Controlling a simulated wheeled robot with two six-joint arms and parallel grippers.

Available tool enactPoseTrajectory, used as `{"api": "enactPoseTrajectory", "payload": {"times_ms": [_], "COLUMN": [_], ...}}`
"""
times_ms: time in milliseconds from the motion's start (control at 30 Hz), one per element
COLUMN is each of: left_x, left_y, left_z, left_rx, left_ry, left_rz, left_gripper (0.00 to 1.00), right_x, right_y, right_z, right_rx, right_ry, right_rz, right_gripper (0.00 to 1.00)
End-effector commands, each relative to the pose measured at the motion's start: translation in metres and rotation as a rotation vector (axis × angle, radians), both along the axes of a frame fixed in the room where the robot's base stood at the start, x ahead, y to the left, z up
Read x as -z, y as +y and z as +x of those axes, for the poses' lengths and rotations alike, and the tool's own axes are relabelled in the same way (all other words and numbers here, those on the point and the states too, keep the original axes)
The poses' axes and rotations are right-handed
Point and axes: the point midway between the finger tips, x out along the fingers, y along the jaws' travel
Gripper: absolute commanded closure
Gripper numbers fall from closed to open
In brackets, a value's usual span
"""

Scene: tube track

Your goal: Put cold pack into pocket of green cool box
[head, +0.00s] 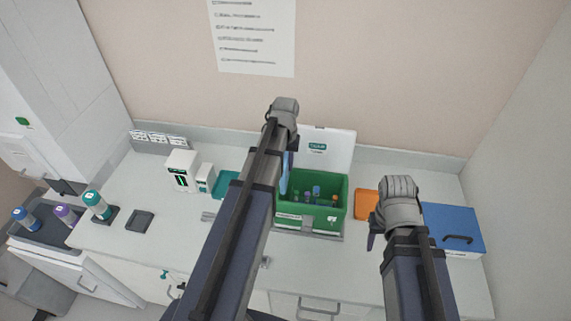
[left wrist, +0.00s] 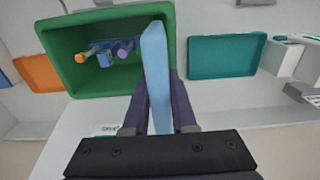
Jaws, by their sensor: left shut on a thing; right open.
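The light blue cold pack (left wrist: 156,65) is a thin slab between the fingers of my left gripper (left wrist: 158,90), which is shut on it. In the head view a strip of the pack (head: 284,175) shows beside my left arm, at the left side of the green cool box (head: 342,200). The box is open and holds several capped tubes. In the left wrist view the pack overlaps the right rim of the box (left wrist: 62,80); its height over the rim and the pocket cannot be made out. My right gripper (head: 374,232) is open and empty, right of the box.
The box's white lid (head: 335,148) stands up behind it. An orange item (head: 366,204) and a blue case (head: 455,222) are to its right. A teal tray (head: 225,186) lies to its left, near white devices (head: 183,170). The counter's left part has free room.

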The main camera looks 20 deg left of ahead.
Motion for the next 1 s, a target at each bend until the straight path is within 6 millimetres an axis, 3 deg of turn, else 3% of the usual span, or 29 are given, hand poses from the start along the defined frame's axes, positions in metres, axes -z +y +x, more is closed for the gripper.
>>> {"api": "enactPoseTrajectory", "payload": {"times_ms": [1000], "left_x": [0.027], "left_y": [0.0], "left_z": [0.0], "left_rx": [0.0], "left_ry": [0.0], "left_rz": [0.0], "left_gripper": [1.0], "right_x": [0.027], "right_y": [0.0], "right_z": [0.0], "right_rx": [0.0], "right_ry": [0.0], "right_rz": [0.0], "right_gripper": [0.5]}}
